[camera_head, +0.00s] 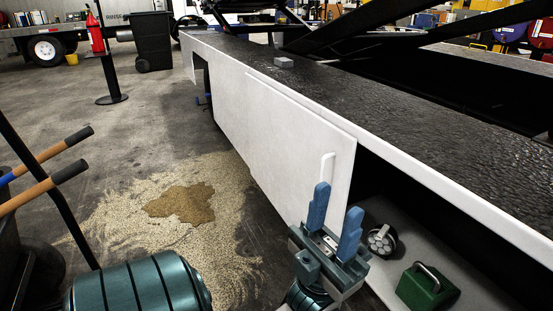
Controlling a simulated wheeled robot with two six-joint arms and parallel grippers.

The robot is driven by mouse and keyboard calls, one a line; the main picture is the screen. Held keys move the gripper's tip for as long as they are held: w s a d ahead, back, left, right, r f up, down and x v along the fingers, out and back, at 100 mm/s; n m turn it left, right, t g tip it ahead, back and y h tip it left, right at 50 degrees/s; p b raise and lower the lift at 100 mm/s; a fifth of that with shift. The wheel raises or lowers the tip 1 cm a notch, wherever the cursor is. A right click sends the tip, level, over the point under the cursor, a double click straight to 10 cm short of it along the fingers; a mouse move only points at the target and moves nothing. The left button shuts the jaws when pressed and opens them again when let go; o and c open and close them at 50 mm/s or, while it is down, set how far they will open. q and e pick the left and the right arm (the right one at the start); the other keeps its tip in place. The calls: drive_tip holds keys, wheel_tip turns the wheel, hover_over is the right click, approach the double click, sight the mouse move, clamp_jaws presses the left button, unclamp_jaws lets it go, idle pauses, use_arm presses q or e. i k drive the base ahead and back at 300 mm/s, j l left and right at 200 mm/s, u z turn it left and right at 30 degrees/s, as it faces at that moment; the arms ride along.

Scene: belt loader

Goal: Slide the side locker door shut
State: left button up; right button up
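The side locker door (285,140) is a white sliding panel on the white side of the loader. A pale upright handle (328,165) sits near its right edge. To the right of the door the locker is open, and its dark interior and floor show. My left gripper (336,206) is open, with two blue fingers pointing up and nothing visible between them. It is just below the handle, and its left fingertip overlaps the handle's lower end in the picture. I cannot tell if they touch. My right gripper is not in view.
Inside the open locker are a green box with a handle (426,287) and a round lamp (381,240). A small grey block (284,63) lies on the dark deck. Granules and a brown spill (180,204) cover the floor at left.

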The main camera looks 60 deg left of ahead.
sight(293, 150)
drive_tip(key=u, duration=1.65)
drive_tip(key=i+z, duration=0.1)
drive_tip(key=z, duration=0.4)
drive_tip(key=j+z, duration=0.1)
drive_tip(key=z, duration=0.4)
drive_tip(key=i+j+z, duration=0.1)
drive_tip(key=z, duration=0.35)
drive_tip(key=j+z, duration=0.55)
drive_tip(key=j, duration=0.2)
drive_tip(key=i, duration=0.05)
